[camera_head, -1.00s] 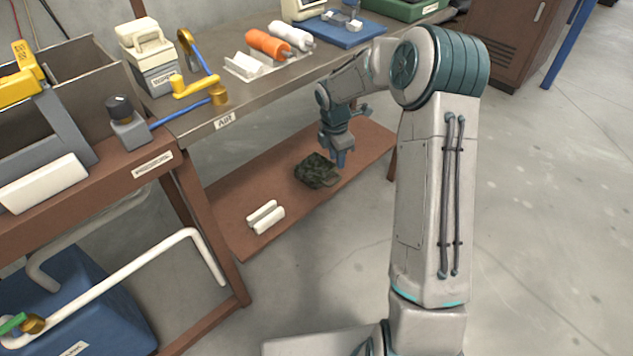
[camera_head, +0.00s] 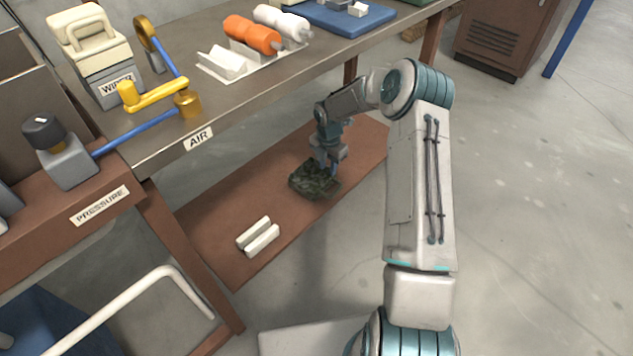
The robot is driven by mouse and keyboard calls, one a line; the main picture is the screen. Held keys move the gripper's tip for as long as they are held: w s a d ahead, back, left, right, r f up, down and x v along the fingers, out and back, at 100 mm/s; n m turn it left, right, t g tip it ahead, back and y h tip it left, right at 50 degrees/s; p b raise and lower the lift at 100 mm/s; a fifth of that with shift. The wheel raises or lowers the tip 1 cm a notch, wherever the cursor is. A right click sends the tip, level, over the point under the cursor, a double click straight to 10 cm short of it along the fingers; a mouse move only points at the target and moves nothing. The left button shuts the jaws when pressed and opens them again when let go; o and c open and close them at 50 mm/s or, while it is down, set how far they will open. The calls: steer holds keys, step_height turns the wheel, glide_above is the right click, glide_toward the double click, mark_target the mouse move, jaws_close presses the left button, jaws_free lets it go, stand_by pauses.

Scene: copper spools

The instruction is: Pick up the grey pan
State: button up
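I cannot make out a grey pan for certain in the head view. A blue board (camera_head: 340,22) at the top edge of the upper table bears small pale and grey pieces, cut off by the frame. My gripper (camera_head: 327,170) points down at the lower brown shelf, at the right side of a dark green camouflage-patterned cloth item (camera_head: 312,182). Its fingers are small and partly lost against the cloth, so neither their opening nor any contact is clear.
The lower shelf (camera_head: 215,222) also bears a white grooved block (camera_head: 258,237). The upper metal table (camera_head: 205,95) overhangs it, with orange (camera_head: 252,36) and white (camera_head: 282,20) spools, yellow-and-blue handles (camera_head: 152,97) and a cream-topped box (camera_head: 95,60).

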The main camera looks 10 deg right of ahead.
mark_target(325, 191)
steer(key=f, duration=0.3)
steer(key=shift+a+f+b, duration=0.25)
steer(key=shift+a+b, duration=0.1)
steer(key=shift+a, duration=0.05)
steer(key=shift+s+f+b, duration=0.15)
steer(key=shift+f+b, duration=1.15)
steer(key=shift+f, duration=1.8)
steer(key=shift+r, duration=0.1)
jaws_close()
